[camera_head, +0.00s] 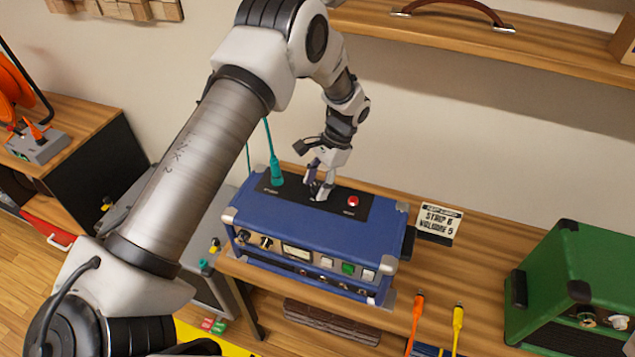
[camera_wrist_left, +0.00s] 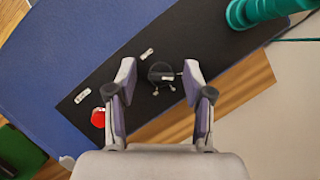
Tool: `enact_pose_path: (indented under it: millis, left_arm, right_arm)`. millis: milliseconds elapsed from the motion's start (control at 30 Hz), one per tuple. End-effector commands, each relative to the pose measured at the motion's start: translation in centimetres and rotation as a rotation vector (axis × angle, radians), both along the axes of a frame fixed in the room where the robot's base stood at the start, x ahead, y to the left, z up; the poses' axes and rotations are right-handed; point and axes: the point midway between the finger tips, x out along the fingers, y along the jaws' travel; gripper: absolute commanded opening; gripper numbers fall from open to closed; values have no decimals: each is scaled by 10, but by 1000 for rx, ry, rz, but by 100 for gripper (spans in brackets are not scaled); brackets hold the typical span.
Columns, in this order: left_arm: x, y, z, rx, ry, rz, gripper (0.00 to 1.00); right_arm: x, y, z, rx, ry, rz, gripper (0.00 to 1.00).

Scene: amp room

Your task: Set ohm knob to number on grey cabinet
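A blue amplifier (camera_head: 310,222) stands on the wooden bench. A black panel on its top (camera_head: 265,188) holds a dark round knob (camera_wrist_left: 160,72) with a light mark, best seen in the left wrist view. My left gripper (camera_head: 318,192) points down over this panel. In the left wrist view its two fingers (camera_wrist_left: 158,88) are apart, one on each side of the knob; I cannot tell whether they touch it. A grey cabinet (camera_head: 208,288) stands low behind my left arm, mostly hidden. No number on it is readable. My right gripper is not in view.
A teal plug (camera_head: 276,172) and a red button (camera_head: 353,201) flank the gripper on the panel. A small sign (camera_head: 438,222) stands right of the amplifier. A green amplifier (camera_head: 575,285) is at the right. A shelf (camera_head: 490,35) hangs above.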

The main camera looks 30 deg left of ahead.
Motion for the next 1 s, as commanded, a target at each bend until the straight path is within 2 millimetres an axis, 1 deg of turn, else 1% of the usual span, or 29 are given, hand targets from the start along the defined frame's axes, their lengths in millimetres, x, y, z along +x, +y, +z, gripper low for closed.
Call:
enact_pose_path:
  millis: [167,267,433,533,667,1000]
  left_arm:
    - [3,-1,5,1,-5,-1,51]
    - [8,-3,19,1,-6,-2,51]
    - [20,-9,52,0,-5,0,51]
    - [24,-11,64,0,-2,1,51]
    - [26,-12,70,0,0,0,51]
    - [26,-12,69,0,0,0,51]
  right_arm:
    - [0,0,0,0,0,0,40]
    - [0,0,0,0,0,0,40]
    - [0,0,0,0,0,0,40]
    - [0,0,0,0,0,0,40]
    - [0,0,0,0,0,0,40]
    - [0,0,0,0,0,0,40]
